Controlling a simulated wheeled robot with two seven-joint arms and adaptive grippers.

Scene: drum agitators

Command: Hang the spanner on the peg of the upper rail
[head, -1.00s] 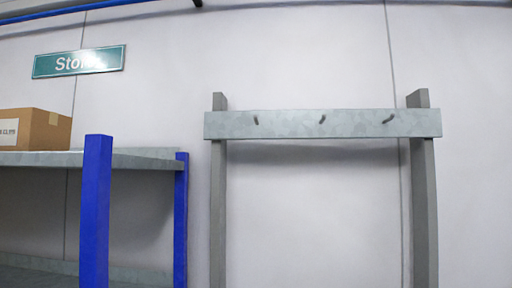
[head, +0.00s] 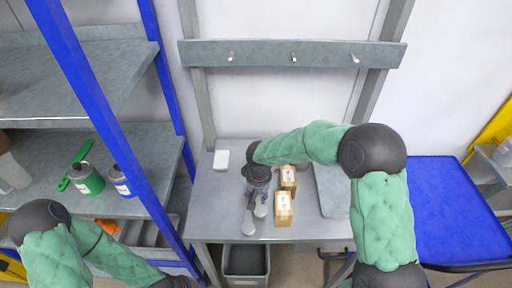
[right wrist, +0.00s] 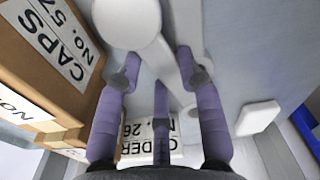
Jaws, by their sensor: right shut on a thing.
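The upper rail (head: 270,52) is a grey bar on two posts above a workbench in the head view. Three short pegs stick out of it: left (head: 230,57), middle (head: 293,57) and right (head: 355,58); all look bare. My right gripper (head: 258,194) is low over the bench, well below the rail. It is shut on a pale grey spanner (head: 249,224), whose ends show past the fingers. In the right wrist view the spanner (right wrist: 127,24) shows between and beyond the purple fingers (right wrist: 160,85); part of it is hidden by them. My left gripper is out of view.
Two cardboard boxes (head: 283,208) stand right beside the gripper. A white block (head: 221,159) and a grey panel (head: 333,190) lie on the bench (head: 212,218). Blue-posted shelves (head: 100,75) stand at left, a blue table (head: 440,205) at right. Space before the rail is free.

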